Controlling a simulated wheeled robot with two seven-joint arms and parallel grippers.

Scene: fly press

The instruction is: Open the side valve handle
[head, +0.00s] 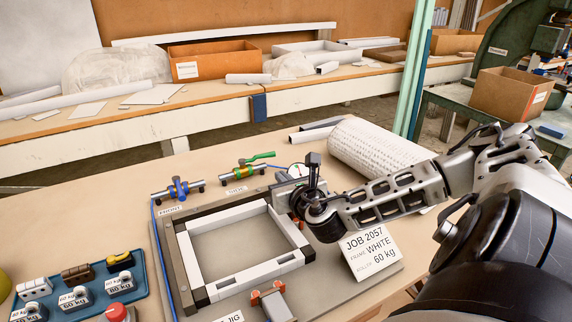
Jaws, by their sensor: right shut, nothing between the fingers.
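The side valve (243,172) sits on the bench behind the white frame, by a label reading SIDE. Its green handle (260,156) points right and slightly away, roughly in line with the short pipe. My right gripper (288,187) is to the right of the valve and nearer to me, at the frame's far right corner, apart from the handle. It is shut and empty; my wrist partly hides its fingers. A second valve with a blue handle (179,188) stands to the left by a FRONT label. My left gripper is out of view.
The white frame (223,283) lies in the jig below my right gripper. A job card (370,250) stands to the right, and a large white roll (372,150) lies behind my right forearm. A blue tray (137,290) with weights is at the left. The bench left of the valves is clear.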

